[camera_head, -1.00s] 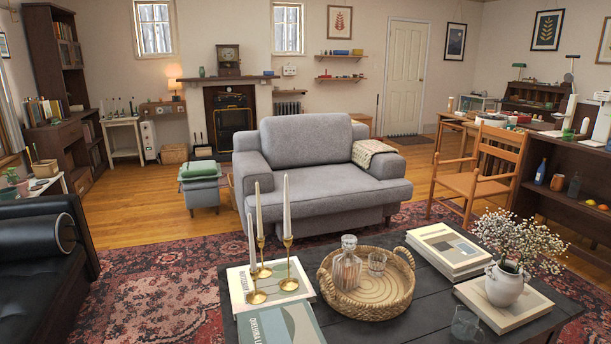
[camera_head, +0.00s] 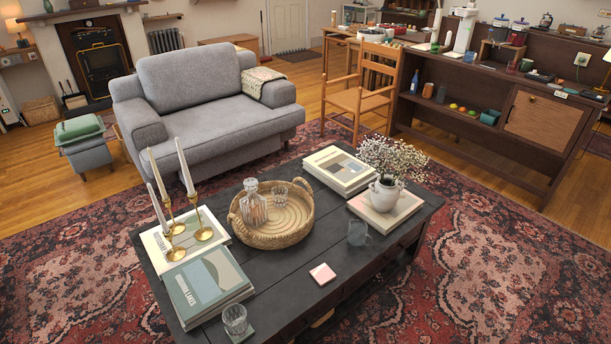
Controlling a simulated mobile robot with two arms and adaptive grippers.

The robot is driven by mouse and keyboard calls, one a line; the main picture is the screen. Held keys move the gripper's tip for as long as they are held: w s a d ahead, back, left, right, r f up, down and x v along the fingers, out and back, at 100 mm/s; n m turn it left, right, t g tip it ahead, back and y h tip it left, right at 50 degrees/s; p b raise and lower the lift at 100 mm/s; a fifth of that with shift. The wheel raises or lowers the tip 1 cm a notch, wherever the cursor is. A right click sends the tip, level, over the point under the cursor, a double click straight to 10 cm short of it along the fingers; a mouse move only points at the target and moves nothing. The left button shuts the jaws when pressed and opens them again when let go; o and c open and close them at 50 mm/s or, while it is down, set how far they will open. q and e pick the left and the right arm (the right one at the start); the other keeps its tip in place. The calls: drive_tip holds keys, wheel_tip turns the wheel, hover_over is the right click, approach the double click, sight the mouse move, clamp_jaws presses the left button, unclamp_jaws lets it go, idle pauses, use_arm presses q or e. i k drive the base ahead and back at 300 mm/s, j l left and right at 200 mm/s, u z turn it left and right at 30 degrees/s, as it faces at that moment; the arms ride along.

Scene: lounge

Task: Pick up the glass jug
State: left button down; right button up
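A small clear glass jug (camera_head: 358,233) stands on the dark coffee table (camera_head: 290,262), near its right front edge and in front of the white flower vase. It is see-through and its outline is faint. A stoppered glass decanter (camera_head: 253,203) and a short tumbler (camera_head: 280,197) stand in the round wicker tray (camera_head: 270,240) at the middle of the table. Neither of my grippers is in view.
Brass candlesticks (camera_head: 202,232) and books (camera_head: 205,284) fill the table's left end. A vase of flowers (camera_head: 385,192) stands behind the jug. The rug (camera_head: 490,260) right of the table is clear.

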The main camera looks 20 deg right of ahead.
sight(361, 237)
drive_tip(key=l+u, duration=0.35)
drive_tip(key=l, duration=0.55)
drive_tip(key=l+u, duration=0.35)
drive_tip(key=l, duration=0.6)
